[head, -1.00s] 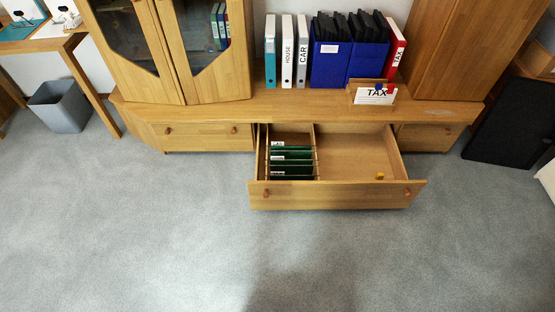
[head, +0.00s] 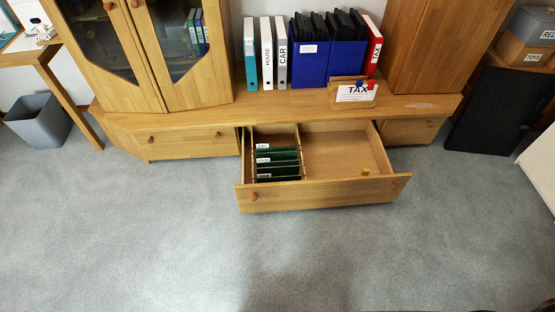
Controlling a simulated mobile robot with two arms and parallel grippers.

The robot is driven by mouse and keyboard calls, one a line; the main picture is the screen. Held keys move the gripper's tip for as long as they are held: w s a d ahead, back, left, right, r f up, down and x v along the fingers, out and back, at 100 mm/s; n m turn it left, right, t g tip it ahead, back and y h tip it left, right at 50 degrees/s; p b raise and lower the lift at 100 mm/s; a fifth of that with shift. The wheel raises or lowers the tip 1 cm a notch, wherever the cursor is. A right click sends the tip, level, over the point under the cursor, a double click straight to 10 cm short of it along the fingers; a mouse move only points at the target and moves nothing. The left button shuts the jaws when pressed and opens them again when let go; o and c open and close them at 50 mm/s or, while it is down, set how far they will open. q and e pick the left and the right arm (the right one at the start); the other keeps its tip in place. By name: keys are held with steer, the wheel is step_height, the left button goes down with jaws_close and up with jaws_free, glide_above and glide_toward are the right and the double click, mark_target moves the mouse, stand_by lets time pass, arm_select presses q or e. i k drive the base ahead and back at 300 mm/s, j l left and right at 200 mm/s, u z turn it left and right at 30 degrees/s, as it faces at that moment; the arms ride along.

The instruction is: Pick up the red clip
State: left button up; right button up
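A small red clip (head: 371,84) sits at the top edge of the white TAX card (head: 356,93), on the wooden holder on the cabinet top. A small blue clip (head: 359,84) is just left of it. A yellow clip-like piece (head: 365,172) lies in the right part of the open drawer. Neither of my grippers is in view.
The drawer (head: 325,195) stands pulled out below the card, with green hanging files (head: 278,163) on its left side. Binders (head: 266,55) and blue boxes (head: 312,65) stand behind. A grey bin (head: 40,122) is at left. The carpet in front is clear.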

mark_target(371, 82)
steer(key=i+l+u, duration=0.15)
steer(key=l, duration=0.3)
steer(key=i+l+u, duration=0.1)
steer(key=l, duration=0.3)
steer(key=i+l+u, duration=0.15)
steer(key=l, duration=0.35)
steer(key=l+u, duration=0.1)
steer(key=l, duration=0.35)
steer(key=i, duration=0.05)
